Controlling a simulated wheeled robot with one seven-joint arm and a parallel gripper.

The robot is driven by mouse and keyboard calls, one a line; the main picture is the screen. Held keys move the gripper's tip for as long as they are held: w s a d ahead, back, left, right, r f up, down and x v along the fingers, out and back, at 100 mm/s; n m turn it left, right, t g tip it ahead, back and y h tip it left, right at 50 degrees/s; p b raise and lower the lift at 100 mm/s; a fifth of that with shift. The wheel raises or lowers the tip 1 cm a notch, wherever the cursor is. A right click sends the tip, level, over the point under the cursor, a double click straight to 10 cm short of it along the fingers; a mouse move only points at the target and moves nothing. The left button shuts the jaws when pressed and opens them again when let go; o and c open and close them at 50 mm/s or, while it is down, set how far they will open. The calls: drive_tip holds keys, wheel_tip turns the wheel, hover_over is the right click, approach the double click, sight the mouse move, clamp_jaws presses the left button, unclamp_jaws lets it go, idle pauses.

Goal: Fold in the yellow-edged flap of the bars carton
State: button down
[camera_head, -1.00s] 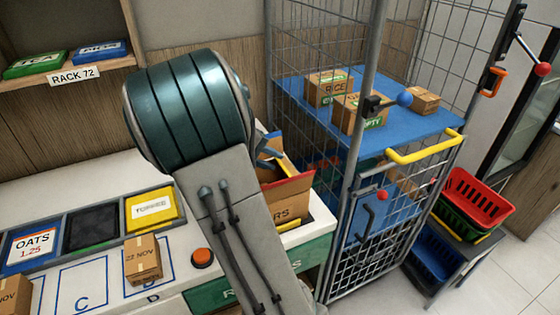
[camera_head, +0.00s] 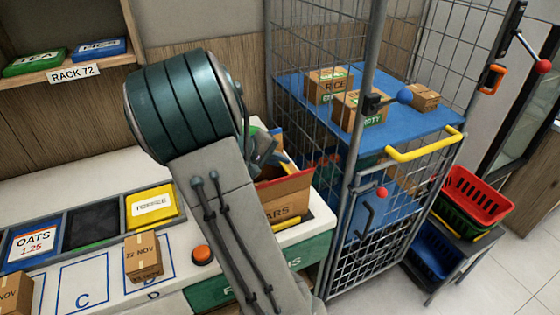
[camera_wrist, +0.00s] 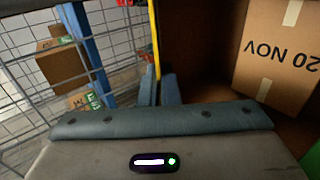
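The bars carton (camera_head: 284,197) stands on the counter at its right end, partly hidden by my arm; only the end of its printed name shows. A red-edged flap lies along its near side. The yellow-edged flap (camera_head: 289,160) shows as a short yellow line beside my gripper (camera_head: 266,152). In the wrist view the yellow edge (camera_wrist: 154,40) is seen nearly edge-on, running down to my fingertips (camera_wrist: 159,91). My fingers are close together, with only a narrow gap. Whether they touch the flap is unclear. A box marked 20 NOV (camera_wrist: 275,50) lies inside the carton.
The wire cage trolley (camera_head: 365,150) with a blue shelf and small boxes stands just right of the carton. An orange-red button (camera_head: 201,252) and a 22 NOV box (camera_head: 142,258) are on the counter to the left. Coloured baskets (camera_head: 478,195) stand at the right.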

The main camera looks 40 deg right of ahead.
drive_tip(key=shift+a+f+h+b, duration=0.15)
drive_tip(key=shift+f+h+b, duration=0.35)
drive_tip(key=shift+b, duration=0.35)
drive_tip(key=shift+r+b, duration=0.1)
drive_tip(key=shift+b, duration=0.25)
drive_tip(key=shift+r, duration=0.15)
drive_tip(key=c, duration=1.6)
unclamp_jaws()
drive_tip(key=shift+c, duration=0.2)
drive_tip(key=v, duration=0.4)
drive_tip(key=b+v, duration=0.1)
drive_tip(key=v, duration=0.9)
drive_tip(key=shift+w+a+f, duration=0.1)
drive_tip(key=shift+f, duration=0.2)
